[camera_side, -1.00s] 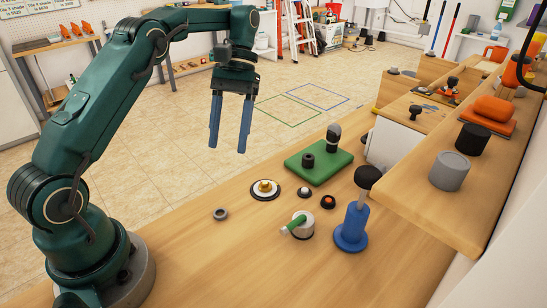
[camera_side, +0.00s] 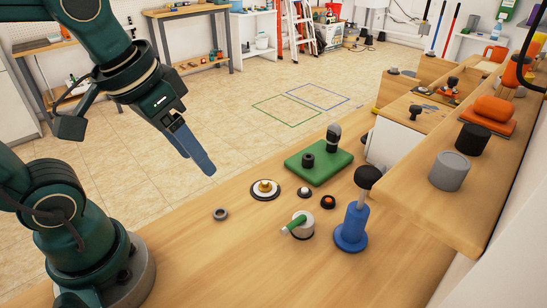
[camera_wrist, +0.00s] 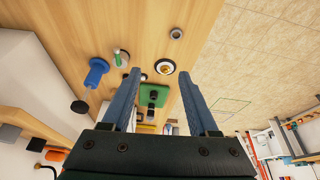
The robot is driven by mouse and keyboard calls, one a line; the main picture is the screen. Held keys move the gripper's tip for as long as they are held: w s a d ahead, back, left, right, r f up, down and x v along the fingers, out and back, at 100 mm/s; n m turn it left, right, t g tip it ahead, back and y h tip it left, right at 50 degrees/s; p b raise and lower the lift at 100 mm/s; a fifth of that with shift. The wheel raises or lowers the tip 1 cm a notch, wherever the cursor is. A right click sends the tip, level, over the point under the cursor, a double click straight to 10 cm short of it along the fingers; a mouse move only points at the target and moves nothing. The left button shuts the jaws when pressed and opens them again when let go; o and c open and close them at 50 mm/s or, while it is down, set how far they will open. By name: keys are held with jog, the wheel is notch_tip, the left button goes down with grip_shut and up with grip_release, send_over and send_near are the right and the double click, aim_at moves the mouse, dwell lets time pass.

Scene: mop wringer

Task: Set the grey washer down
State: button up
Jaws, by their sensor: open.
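The grey washer (camera_side: 220,214) lies flat on the wooden bench near its front-left edge, a small ring with a dark hole. It also shows at the top of the wrist view (camera_wrist: 177,33). My gripper (camera_side: 208,170) hangs in the air up and left of the washer, its blue fingers tilted down to the right. In the wrist view my gripper (camera_wrist: 160,75) has its two fingers wide apart with nothing held between them. The washer is clear of both fingers.
A white-and-black disc with a brass part (camera_side: 265,189), a green board (camera_side: 319,163), a white cylinder with a green handle (camera_side: 302,226) and a blue stand (camera_side: 352,232) are right of the washer. A raised wooden shelf (camera_side: 430,205) is at the right. Bench in front is bare.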

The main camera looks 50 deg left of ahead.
jog(key=shift+s+d+f+m+t, duration=0.3)
jog(key=shift+s+f+m+t, duration=0.1)
jog(key=shift+s+f+t, duration=0.4)
